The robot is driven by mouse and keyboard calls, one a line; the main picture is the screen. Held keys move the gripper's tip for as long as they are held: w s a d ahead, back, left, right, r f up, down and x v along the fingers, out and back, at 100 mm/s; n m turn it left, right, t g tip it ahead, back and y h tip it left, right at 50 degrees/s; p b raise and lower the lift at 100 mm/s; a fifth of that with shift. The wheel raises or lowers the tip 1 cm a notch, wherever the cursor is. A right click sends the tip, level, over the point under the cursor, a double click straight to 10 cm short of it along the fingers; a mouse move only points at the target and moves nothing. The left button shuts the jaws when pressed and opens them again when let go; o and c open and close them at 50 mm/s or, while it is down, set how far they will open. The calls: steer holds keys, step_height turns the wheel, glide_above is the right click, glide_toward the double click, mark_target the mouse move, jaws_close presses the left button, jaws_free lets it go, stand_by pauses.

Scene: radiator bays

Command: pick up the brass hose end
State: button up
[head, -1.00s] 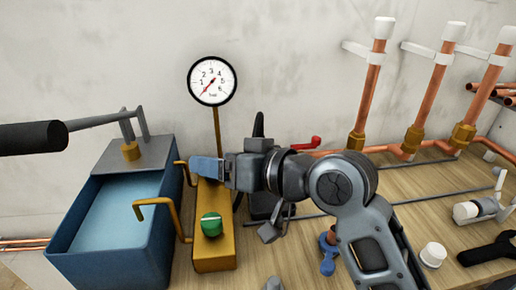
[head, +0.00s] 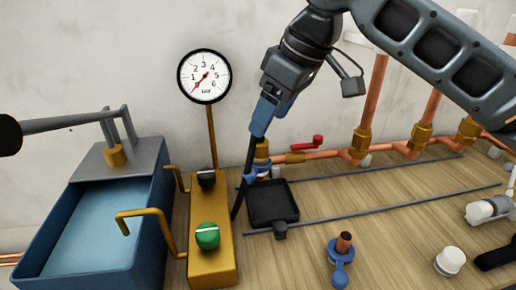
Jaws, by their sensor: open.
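My gripper (head: 268,118) has blue fingers and points down in the middle of the head view, above the bench. A brass piece (head: 262,151), which looks like the brass hose end, is upright just below the fingertips. A black hose (head: 248,165) runs from the fingertips down to the left of it. The gripper is open; the fingers overlap the top of the hose, and I cannot tell whether the hose is between or behind them. A blue fitting (head: 258,173) is at the foot of the brass piece.
A yellow block with a green knob (head: 207,236) and a gauge (head: 204,76) stands left, beside a blue water tank (head: 150,240). A black tray (head: 272,205) lies below the gripper. Copper pipes and a red lever (head: 305,142) are right. A blue stand (head: 340,262) is in front.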

mark_target(261, 141)
steer(key=shift+d+x, duration=0.1)
steer(key=shift+x, duration=1.85)
steer(key=shift+d+x, duration=0.15)
steer(key=shift+x, duration=1.75)
steer(key=shift+a+f, duration=0.1)
steer(key=shift+c, duration=0.2)
steer(key=c, duration=0.9)
